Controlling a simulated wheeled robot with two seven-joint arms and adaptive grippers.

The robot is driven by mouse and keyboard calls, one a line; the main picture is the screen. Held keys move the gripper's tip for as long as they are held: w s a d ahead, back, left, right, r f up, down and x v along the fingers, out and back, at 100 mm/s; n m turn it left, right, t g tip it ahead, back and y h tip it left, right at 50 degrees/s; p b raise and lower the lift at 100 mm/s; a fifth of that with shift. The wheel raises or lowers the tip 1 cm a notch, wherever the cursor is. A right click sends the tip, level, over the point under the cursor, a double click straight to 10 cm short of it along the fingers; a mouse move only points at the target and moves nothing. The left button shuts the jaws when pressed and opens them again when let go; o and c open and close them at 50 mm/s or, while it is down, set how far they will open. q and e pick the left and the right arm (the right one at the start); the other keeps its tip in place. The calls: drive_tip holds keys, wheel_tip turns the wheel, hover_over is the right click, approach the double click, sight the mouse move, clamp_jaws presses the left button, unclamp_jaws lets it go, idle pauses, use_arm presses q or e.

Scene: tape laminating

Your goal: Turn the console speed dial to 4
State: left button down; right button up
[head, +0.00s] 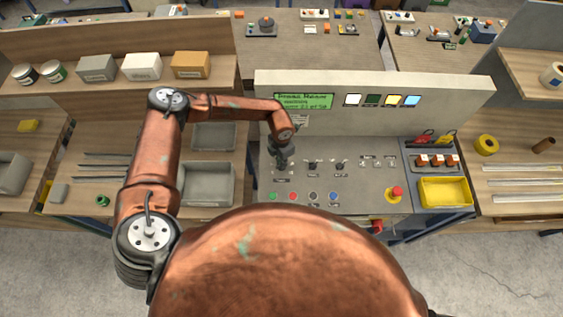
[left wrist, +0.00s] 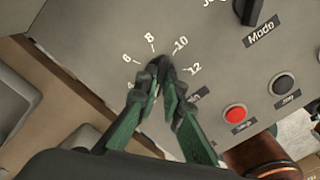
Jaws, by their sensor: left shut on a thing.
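The speed dial (left wrist: 159,62) is a small black knob on the grey console (head: 345,180). In the left wrist view, printed numbers 6, 8, 10 and 12 fan around its upper side. My left gripper (left wrist: 160,82) is shut on the dial, with its dark green-sided fingers on either side of the knob. The fingers cover most of the dial and its lower-left markings, so I cannot tell where it points. In the head view the left gripper (head: 283,158) reaches down onto the left part of the console and hides the dial there. My right gripper is not in view.
The Mode knob (left wrist: 250,10) and a red button (left wrist: 236,115) lie right of the dial. A red emergency stop (head: 396,192) and a yellow tray (head: 444,191) are farther right. A green display (head: 303,101) is on the upright panel behind. Grey bins (head: 207,184) stand left.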

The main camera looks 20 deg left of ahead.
use_arm(q)
drive_tip(key=shift+f+m+b, duration=0.15)
drive_tip(key=shift+m+b, duration=0.85)
drive_tip(key=shift+b, duration=0.1)
drive_tip(key=m+b, duration=0.3)
drive_tip(key=shift+w, duration=0.1)
drive_tip(key=m+b, duration=0.2)
drive_tip(key=m, duration=0.1)
drive_tip(key=shift+b, duration=0.4)
drive_tip(key=shift+r+m+b, duration=0.2)
drive_tip(key=shift+m+b, duration=0.35)
drive_tip(key=shift+m, duration=0.25)
drive_tip(key=c, duration=2.1)
unclamp_jaws()
drive_tip(key=shift+r, duration=0.1)
